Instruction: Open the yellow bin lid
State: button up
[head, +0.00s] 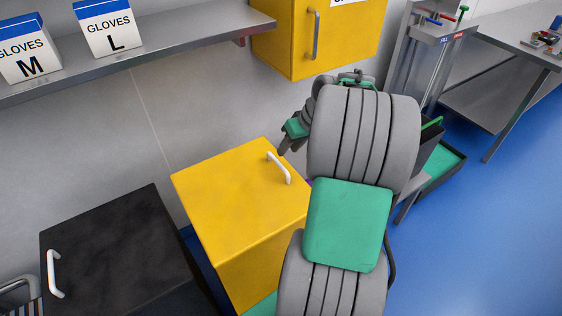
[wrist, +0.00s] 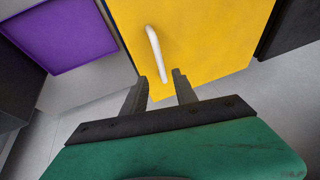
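The yellow bin (head: 262,262) stands at the centre of the head view, its flat lid (head: 222,190) closed. A white bar handle (head: 279,168) is on the lid near its right edge. In the wrist view the yellow lid (wrist: 210,40) fills the top middle, with the white handle (wrist: 154,48) on it. My gripper (wrist: 159,76) is open, its two dark fingers apart. The handle's near end shows between the fingertips in that view; contact cannot be told. In the head view my gripper (head: 284,147) is just beyond the handle, mostly hidden by my arm.
A black bin (head: 110,235) with a white handle stands left. A purple lid (wrist: 65,35) shows left in the wrist view. Above are a shelf (head: 150,45) with glove boxes and a yellow wall cabinet (head: 295,40). Blue floor (head: 480,230) is open at right.

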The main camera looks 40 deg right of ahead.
aim_at(278, 162)
jog(key=x, duration=0.7)
jog(key=shift+w, duration=0.1)
jog(key=shift+a, duration=0.1)
jog(key=shift+c, duration=0.5)
grip_shut()
dwell(0.5)
